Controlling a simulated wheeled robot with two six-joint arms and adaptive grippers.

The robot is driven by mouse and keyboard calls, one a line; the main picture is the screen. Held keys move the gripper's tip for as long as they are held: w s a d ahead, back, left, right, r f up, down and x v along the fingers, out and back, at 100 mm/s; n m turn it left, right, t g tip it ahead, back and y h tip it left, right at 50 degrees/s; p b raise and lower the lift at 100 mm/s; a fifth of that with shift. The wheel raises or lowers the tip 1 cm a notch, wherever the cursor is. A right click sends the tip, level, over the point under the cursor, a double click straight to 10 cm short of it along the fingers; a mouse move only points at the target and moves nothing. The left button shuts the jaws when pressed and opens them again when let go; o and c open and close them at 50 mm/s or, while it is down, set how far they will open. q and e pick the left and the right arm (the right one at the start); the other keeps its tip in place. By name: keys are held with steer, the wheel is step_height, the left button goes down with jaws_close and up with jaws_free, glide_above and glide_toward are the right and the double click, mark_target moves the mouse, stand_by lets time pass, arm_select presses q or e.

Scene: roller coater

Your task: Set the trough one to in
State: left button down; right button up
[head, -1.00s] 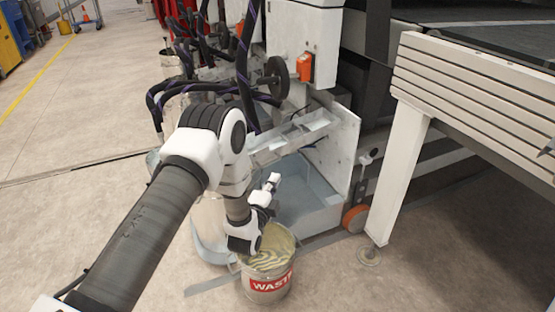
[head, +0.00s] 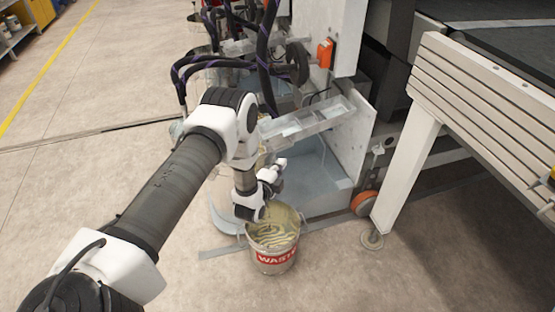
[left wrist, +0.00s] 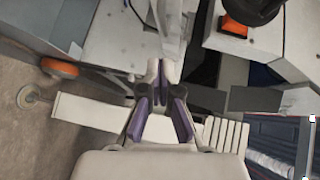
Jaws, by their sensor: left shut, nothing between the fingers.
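The grey-white metal trough (head: 312,122) juts out from the machine's white side plate, above a blue-grey basin. In the left wrist view a pale metal part (left wrist: 172,32), probably this trough, is just beyond the fingertips. My left gripper (head: 281,165) is shut and empty, below and in front of the trough and above the waste bucket. Its purple-padded fingers (left wrist: 163,72) show in the left wrist view. I cannot tell whether they touch anything. The trough's near left end is partly hidden by my arm. My right gripper is not in view.
A metal bucket marked WASTE (head: 275,240) stands on the floor below my left gripper. The white side plate (head: 352,130), an orange wheel (head: 364,203) and a slatted white table (head: 480,100) are to the right. Dark hoses (head: 265,60) hang behind my arm. Floor at left is clear.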

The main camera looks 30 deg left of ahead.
arm_select(q)
steer(key=w+a, duration=0.1)
steer(key=w, duration=0.1)
steer(key=w+a+f+b, duration=0.1)
steer(key=w+a, duration=0.1)
steer(key=shift+a, duration=0.2)
steer(key=shift+s, duration=0.1)
